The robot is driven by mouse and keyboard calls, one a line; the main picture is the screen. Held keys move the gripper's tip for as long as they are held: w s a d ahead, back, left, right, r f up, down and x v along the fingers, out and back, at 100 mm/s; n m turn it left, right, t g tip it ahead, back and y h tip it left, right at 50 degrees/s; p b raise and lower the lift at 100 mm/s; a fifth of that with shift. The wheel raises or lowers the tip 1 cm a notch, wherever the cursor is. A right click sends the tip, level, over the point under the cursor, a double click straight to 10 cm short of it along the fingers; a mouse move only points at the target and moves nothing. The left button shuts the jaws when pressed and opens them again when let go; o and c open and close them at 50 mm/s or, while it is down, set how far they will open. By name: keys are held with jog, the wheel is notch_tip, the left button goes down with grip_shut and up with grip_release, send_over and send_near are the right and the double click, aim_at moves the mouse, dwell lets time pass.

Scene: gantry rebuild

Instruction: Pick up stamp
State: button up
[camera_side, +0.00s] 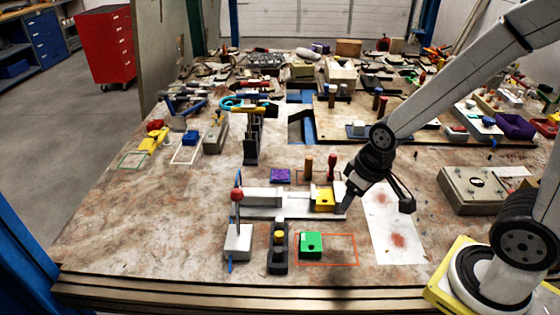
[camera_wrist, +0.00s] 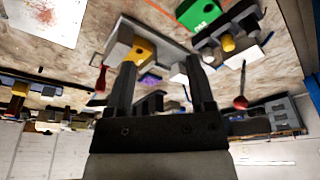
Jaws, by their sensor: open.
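A red-handled upright piece (camera_side: 332,167), which looks like the stamp, stands behind the yellow block. It also shows in the wrist view (camera_wrist: 101,78), left of my fingers. A brown wooden-handled piece (camera_side: 308,168) stands beside it, so I cannot be sure which is the stamp. A purple pad (camera_side: 281,176) lies to their left; in the wrist view the pad (camera_wrist: 150,79) shows between my fingers. My gripper (camera_side: 378,198) is open and empty, right of the red handle and above the table; its fingers (camera_wrist: 160,66) are apart in the wrist view.
A yellow block (camera_side: 325,197) sits on a grey fixture (camera_side: 262,197) close left of my gripper. A green block (camera_side: 311,244) and a red-knobbed lever (camera_side: 237,235) are in front. White paper with red marks (camera_side: 395,224) lies right. The table's back is cluttered.

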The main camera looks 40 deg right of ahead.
jog(key=shift+o, duration=0.7)
jog(key=m+g, duration=0.3)
jog(key=m, duration=1.5)
send_over(333, 155)
jog(key=shift+f, duration=4.7)
